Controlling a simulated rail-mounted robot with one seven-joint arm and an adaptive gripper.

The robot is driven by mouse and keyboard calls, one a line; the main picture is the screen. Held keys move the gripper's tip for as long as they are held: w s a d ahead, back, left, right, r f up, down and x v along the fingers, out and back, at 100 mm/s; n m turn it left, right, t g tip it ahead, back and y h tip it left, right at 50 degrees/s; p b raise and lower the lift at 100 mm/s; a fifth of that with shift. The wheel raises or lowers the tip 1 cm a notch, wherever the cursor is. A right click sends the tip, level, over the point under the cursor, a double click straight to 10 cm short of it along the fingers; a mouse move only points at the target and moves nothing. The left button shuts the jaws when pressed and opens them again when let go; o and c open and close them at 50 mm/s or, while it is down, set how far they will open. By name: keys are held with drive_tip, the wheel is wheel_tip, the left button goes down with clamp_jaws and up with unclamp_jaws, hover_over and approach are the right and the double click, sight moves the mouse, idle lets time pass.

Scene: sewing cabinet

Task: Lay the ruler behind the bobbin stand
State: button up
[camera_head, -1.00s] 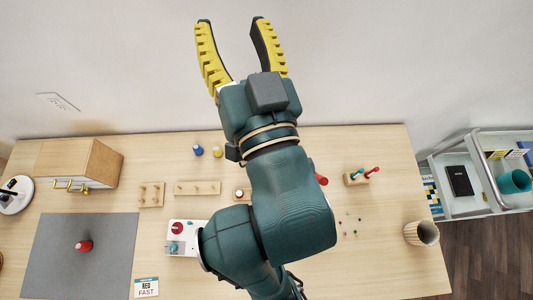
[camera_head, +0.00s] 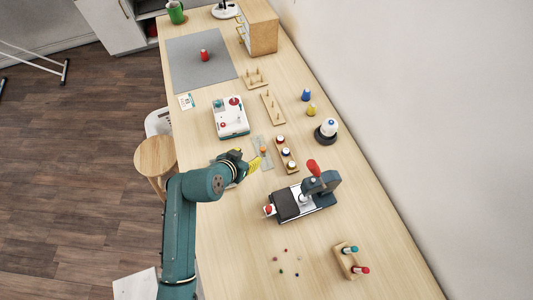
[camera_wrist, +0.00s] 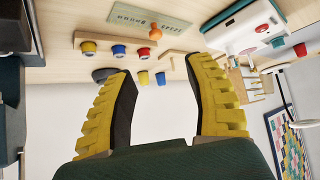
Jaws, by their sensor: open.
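The ruler (camera_head: 267,160), a pale translucent green strip with an orange knob (camera_head: 263,149) on it, lies flat on the table in the head view. The ruler also shows at the top of the wrist view (camera_wrist: 128,14). The bobbin stand (camera_head: 281,147), a wooden block carrying three bobbins, sits just right of the ruler in the head view; its bobbins (camera_wrist: 118,50) show in the wrist view. My gripper (camera_head: 254,164) is open and empty, near the ruler's left side; its yellow fingers (camera_wrist: 160,72) are spread in the wrist view. Height above the table is unclear.
A white-and-red sewing machine toy (camera_head: 232,120) stands beyond the ruler. A peg rack (camera_head: 272,106), a white-topped spool on a dark base (camera_head: 328,129), and blue (camera_head: 306,95) and yellow (camera_head: 310,110) spools stand farther right. A dark press-like device (camera_head: 300,200) is nearer. Table right of the stand is partly clear.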

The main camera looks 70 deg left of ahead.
drive_tip(key=b, duration=0.2)
approach(262, 149)
drive_tip(key=x, duration=0.5)
drive_tip(key=shift+a+r, duration=0.1)
drive_tip(key=shift+a, duration=0.2)
drive_tip(key=x, duration=0.1)
drive_tip(key=b+x, duration=0.1)
drive_tip(key=x, duration=0.1)
drive_tip(key=b+x, duration=0.1)
drive_tip(key=x, duration=0.1)
drive_tip(key=shift+w+d, duration=0.1)
drive_tip(key=shift+d, duration=0.25)
drive_tip(key=shift+w+a+f, duration=0.1)
drive_tip(key=shift+f, duration=0.1)
clamp_jaws()
